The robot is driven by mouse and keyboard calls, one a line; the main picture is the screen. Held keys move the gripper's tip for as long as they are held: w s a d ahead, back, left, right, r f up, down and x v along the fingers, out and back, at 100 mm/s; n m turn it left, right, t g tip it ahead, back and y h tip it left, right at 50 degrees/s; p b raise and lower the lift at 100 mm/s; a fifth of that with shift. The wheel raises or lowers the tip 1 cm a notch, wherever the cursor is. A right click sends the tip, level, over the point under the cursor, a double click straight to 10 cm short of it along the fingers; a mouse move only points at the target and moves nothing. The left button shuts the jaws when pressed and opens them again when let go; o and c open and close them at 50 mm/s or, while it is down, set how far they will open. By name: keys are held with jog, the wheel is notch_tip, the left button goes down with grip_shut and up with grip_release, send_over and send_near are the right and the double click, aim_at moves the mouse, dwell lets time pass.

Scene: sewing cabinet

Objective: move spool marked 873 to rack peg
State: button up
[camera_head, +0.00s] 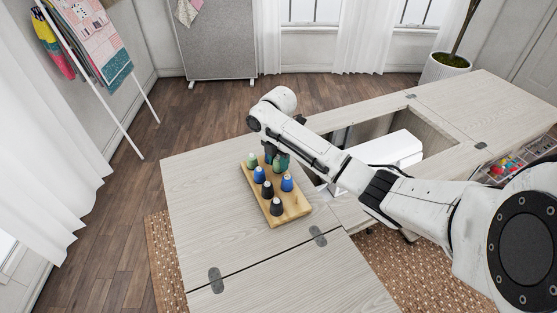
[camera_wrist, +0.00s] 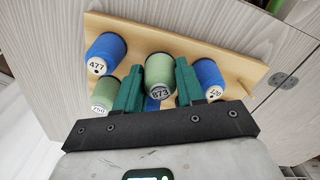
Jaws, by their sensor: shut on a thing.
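The light green spool marked 873 (camera_wrist: 160,76) is between the two green fingers of my gripper (camera_wrist: 159,68) in the wrist view, its label facing the camera. My gripper is shut on it, above the wooden peg rack (camera_wrist: 232,62). In the head view my gripper (camera_head: 276,160) is over the far end of the rack (camera_head: 292,219). Whether the spool's far end touches the rack or sits on a peg is hidden.
In the wrist view, a blue spool marked 477 (camera_wrist: 106,52) and a green one (camera_wrist: 105,93) are left of my fingers; a blue spool marked 120 (camera_wrist: 208,76) is right. A white machine (camera_head: 385,150) stands in the cabinet opening.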

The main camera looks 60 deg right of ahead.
jog(key=o, duration=1.1)
notch_tip(320, 180, up, 11)
jog(key=p, duration=0.1)
jog(key=shift+f, duration=0.15)
dwell(0.3)
